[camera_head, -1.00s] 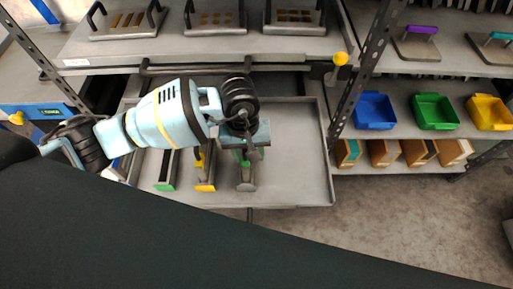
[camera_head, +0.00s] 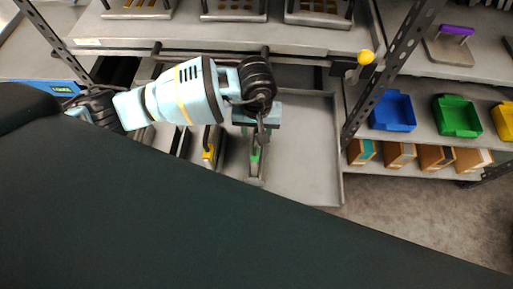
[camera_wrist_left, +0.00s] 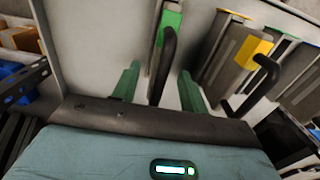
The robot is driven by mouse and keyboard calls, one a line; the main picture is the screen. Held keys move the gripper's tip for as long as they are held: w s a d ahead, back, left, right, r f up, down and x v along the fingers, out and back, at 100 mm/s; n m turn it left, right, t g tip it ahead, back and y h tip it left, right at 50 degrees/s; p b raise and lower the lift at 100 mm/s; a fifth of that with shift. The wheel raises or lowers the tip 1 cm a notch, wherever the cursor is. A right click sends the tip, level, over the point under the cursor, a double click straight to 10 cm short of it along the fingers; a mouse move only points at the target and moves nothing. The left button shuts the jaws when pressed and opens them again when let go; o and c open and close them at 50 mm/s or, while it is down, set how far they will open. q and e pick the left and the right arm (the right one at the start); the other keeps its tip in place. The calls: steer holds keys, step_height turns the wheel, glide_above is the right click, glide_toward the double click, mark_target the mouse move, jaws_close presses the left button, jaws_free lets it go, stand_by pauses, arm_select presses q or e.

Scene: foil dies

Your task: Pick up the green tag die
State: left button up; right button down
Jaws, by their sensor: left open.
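The die with the green tag (camera_wrist_left: 172,19) lies in the metal tray, under my left gripper. Its black handle (camera_wrist_left: 163,66) stands up in the left wrist view. My left gripper (camera_wrist_left: 160,72) is open, with one green finger on each side of this handle in that view. I cannot tell whether the fingers touch it. In the head view the die (camera_head: 255,166) shows below the gripper, partly hidden by it. A die with a yellow tag (camera_head: 208,152) lies to its left; its tag also shows in the wrist view (camera_wrist_left: 254,50). My right gripper is not in view.
The tray (camera_head: 310,150) is bare to the right of the dies. A rack post (camera_head: 385,80) stands beside it. Blue (camera_head: 393,111) and green (camera_head: 458,116) bins sit on the right shelf. More dies with handles line the upper shelf. My dark body covers the lower left.

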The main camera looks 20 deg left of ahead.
arm_select(q)
steer(key=shift+w+f, duration=0.1)
steer(key=shift+f, duration=2.5)
steer(key=shift+c, duration=0.4)
jaws_close()
steer(key=shift+w+r, duration=0.1)
steer(key=shift+r, duration=0.05)
